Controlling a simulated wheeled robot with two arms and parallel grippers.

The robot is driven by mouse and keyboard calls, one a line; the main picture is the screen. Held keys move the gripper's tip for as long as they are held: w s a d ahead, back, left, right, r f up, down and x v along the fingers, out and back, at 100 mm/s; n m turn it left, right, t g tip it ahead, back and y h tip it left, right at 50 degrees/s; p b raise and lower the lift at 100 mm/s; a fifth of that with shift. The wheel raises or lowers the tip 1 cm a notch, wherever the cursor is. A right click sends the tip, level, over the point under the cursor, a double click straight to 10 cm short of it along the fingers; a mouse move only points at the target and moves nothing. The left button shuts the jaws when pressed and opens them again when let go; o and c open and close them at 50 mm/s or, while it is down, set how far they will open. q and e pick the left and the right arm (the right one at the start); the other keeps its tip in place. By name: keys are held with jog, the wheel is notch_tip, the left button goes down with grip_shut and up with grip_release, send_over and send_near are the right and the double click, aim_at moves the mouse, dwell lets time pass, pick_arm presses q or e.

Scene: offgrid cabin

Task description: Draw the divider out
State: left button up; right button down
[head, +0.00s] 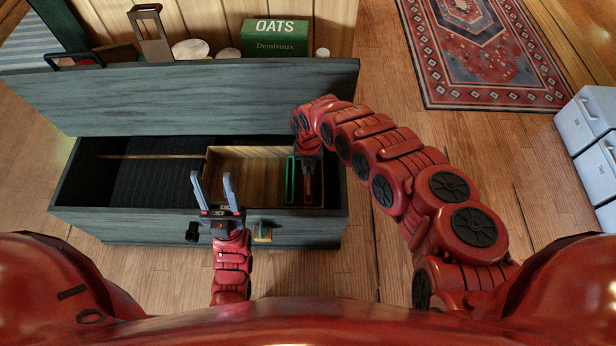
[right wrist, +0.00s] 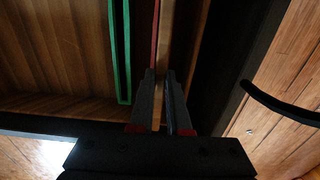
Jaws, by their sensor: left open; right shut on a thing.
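A pale wooden insert, which I take for the divider (head: 245,165), sits in the right part of the open drawer (head: 75,192). My right gripper (head: 307,178) reaches down to its right end. In the right wrist view my right gripper (right wrist: 164,85) is shut on the thin upright wooden wall of the divider (right wrist: 166,35). A green loop-shaped thing (head: 290,182) and a narrow red thing (right wrist: 155,30) lie close to the left of that wall. My left gripper (head: 213,187) is open and empty at the drawer's front edge.
A thin wooden strip (head: 150,157) crosses the dark left part of the drawer. A blue-grey panel (head: 190,95) stands behind; a green oats box (head: 275,37) and other things are beyond it. Pale boxes (head: 588,118) stand at far right. The floor right of the drawer is clear.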

jog(key=shift+r+p, duration=1)
jog(key=shift+r, duration=0.55)
